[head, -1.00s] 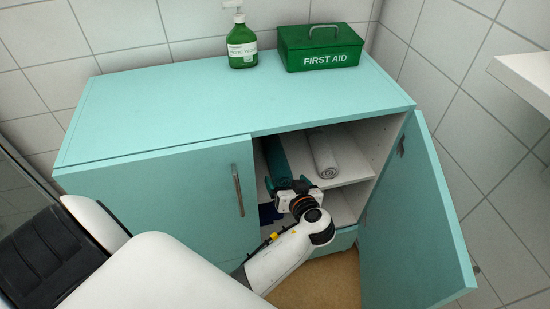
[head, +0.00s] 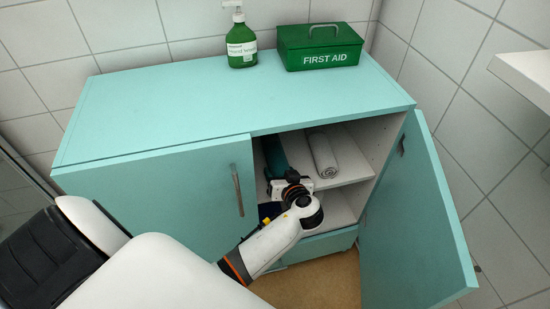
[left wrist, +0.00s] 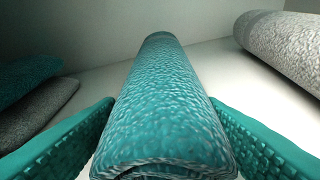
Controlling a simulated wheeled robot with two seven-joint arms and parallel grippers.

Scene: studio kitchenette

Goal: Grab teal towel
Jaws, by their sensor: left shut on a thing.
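The teal towel (head: 276,158) is a rolled towel lying on the upper shelf inside the open cabinet, end toward me. In the left wrist view the teal towel (left wrist: 165,95) fills the middle, between the two teal finger pads. My left gripper (head: 280,184) reaches in through the open door and is shut on the near end of the roll. In the left wrist view my left gripper (left wrist: 162,150) has one pad on each side of the roll. The fingertips are hard to make out in the head view. My right gripper is not in view.
A rolled light grey towel (head: 322,156) lies right of the teal one on the shelf (head: 345,172). The open door (head: 415,225) stands at the right, the closed door (head: 160,200) at the left. Soap (head: 241,42) and a first aid box (head: 320,48) stand on top.

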